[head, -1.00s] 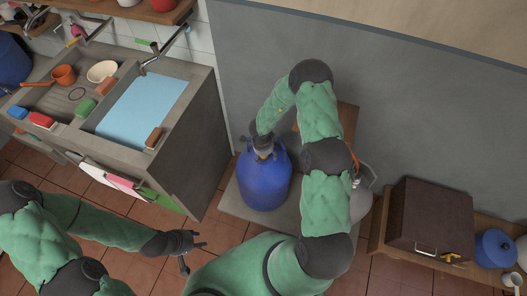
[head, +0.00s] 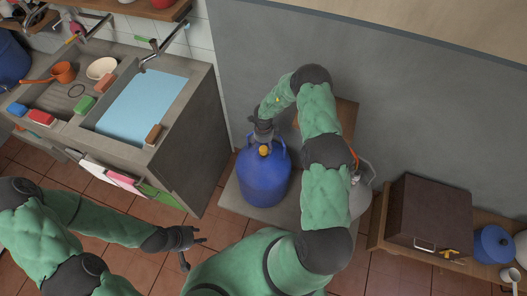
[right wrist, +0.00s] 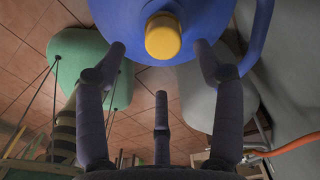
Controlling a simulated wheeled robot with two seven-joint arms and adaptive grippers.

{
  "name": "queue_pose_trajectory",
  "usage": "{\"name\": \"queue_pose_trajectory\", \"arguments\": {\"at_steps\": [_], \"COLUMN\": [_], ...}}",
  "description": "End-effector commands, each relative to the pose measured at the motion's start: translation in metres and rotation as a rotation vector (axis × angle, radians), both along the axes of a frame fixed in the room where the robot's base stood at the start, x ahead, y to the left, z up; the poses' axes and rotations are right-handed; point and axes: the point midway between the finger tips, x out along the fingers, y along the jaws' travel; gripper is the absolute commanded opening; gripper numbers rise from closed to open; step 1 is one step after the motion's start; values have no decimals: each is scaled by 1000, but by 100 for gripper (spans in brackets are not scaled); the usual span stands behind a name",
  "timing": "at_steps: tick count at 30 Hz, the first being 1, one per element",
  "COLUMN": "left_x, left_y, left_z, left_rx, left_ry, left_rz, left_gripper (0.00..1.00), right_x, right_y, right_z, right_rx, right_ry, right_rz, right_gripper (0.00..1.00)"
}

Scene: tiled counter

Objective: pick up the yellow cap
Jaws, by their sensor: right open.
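The yellow cap (head: 264,150) sits on the neck of the blue jug (head: 263,182), which stands upright with a looped handle on each side. My right gripper (head: 263,137) is just behind the cap, toward the wall. In the right wrist view, the cap (right wrist: 163,38) shows between and slightly beyond the open fingertips of my right gripper (right wrist: 160,58). The fingers are apart from the cap and hold nothing. My left gripper (head: 195,254) is open and empty over the tiled floor, left of the jug.
The jug stands on a grey slab (head: 231,197) near the grey wall (head: 400,120). A sink (head: 205,120) with blue water is at left. A brown box (head: 425,213) and blue pot (head: 491,242) are at right. An orange hose (right wrist: 290,146) runs beside the jug.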

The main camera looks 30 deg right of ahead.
Motion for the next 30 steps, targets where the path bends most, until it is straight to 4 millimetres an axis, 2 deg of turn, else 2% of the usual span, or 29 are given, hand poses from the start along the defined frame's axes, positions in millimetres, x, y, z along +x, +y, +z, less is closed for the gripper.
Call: {"name": "queue_pose_trajectory", "arguments": {"at_steps": [5,12,21,26,30], "left_x": [0,0,0,0,0], "left_y": [0,0,0,0,0], "left_z": [-7,-22,-21,-21,-22], "left_rx": [0,0,0,0,0], "left_ry": [0,0,0,0,0], "left_rz": [0,0,0,0,0], "left_gripper": [40,40,40,40,40], "right_x": [3,7,7,7,7], "right_y": [-1,-3,-3,-3,-3], "right_z": [-14,-47,-51,-51,-51], "right_rx": [0,0,0,-1,-1], "right_ry": [0,0,-1,-1,-1], "right_rz": [0,0,0,0,0], "right_gripper": [69,69,69,24,23]}}
